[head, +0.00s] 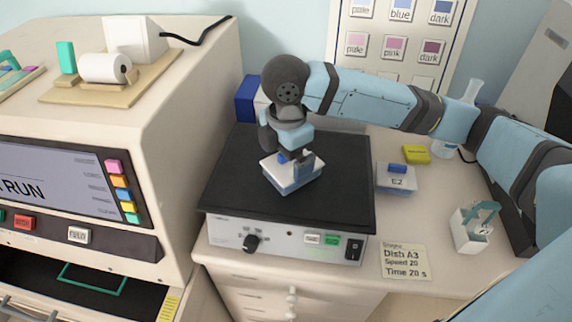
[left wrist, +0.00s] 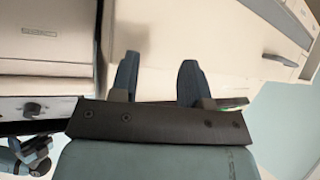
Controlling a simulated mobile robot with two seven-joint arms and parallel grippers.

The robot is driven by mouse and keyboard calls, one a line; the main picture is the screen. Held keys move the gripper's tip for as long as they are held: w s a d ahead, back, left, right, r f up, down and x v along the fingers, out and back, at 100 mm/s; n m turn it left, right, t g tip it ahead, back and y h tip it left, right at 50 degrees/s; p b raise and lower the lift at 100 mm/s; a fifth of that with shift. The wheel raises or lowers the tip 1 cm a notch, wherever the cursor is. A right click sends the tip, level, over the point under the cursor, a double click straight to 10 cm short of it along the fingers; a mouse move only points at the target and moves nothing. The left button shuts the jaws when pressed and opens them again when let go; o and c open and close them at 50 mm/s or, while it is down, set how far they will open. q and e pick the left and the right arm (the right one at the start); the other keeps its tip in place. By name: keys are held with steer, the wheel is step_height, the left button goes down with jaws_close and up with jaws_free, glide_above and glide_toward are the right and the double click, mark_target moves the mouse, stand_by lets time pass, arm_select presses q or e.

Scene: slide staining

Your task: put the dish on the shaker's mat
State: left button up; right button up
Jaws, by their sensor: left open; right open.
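A white dish with a pale blue base and a blue knob (head: 283,186) sits on the black mat of the shaker (head: 345,195), near the mat's middle. My right gripper (head: 294,159) is right over the dish, open, with its fingers down at the knob. The gripper hides part of the lid and any label on it. In the left wrist view my left gripper (left wrist: 157,78) is open with nothing between its fingers. It does not show in the head view.
A second blue-knobbed dish (head: 397,183) stands on the bench right of the shaker. A note card (head: 404,262) reading "Dish A3, Speed 20, Time 20 s", a yellow block (head: 416,154) and a small white holder (head: 470,235) are nearby. A large machine (head: 170,130) stands left.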

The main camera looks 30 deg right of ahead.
mark_target(286, 166)
step_height(286, 166, up, 9)
steer(key=shift+f, duration=0.15)
stand_by(0.6)
